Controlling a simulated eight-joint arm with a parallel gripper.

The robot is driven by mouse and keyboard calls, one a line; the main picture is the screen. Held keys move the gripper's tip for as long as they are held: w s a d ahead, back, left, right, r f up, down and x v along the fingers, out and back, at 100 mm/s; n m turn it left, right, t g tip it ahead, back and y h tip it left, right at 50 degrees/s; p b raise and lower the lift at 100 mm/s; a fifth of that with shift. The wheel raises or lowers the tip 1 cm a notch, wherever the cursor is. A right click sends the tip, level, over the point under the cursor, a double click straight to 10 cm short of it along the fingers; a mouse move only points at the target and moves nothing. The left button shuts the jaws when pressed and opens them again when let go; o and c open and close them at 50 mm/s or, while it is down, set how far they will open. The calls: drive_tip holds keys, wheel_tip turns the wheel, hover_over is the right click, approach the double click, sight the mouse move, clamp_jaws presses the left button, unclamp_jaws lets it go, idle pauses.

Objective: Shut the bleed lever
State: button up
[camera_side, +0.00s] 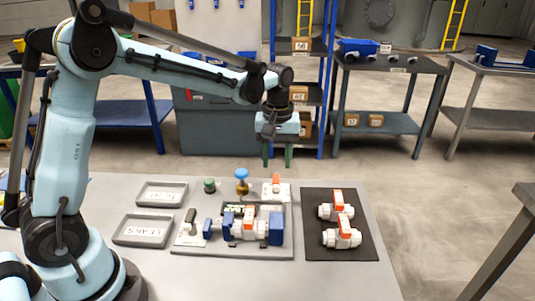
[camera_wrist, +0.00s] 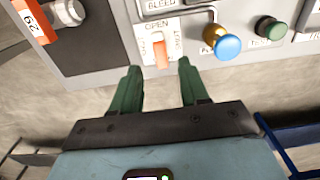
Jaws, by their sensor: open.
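The bleed lever (camera_wrist: 160,52) is a small orange handle on a white plate, between my fingertips in the wrist picture. The plate reads OPEN above the handle and SHUT along its right side. A partly cut-off BLEED label (camera_wrist: 160,4) is at the top edge. In the side view the lever (camera_side: 276,183) stands at the back right of the grey panel (camera_side: 190,248). My gripper (camera_side: 277,155) has green fingers pointing down, apart and empty, above and behind the lever. In the wrist view my gripper (camera_wrist: 158,66) touches nothing visible.
A blue knob on a brass stem (camera_side: 242,175) and a green knob (camera_side: 209,185) stand left of the lever. A blue-and-white valve assembly (camera_side: 245,232) is in front. Orange-handled valves (camera_side: 343,236) lie on a dark mat (camera_side: 318,252) at right. Two trays (camera_side: 140,229) are at left.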

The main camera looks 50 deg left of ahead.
sight(276, 180)
drive_tip(key=shift+f, duration=2.75)
clamp_jaws()
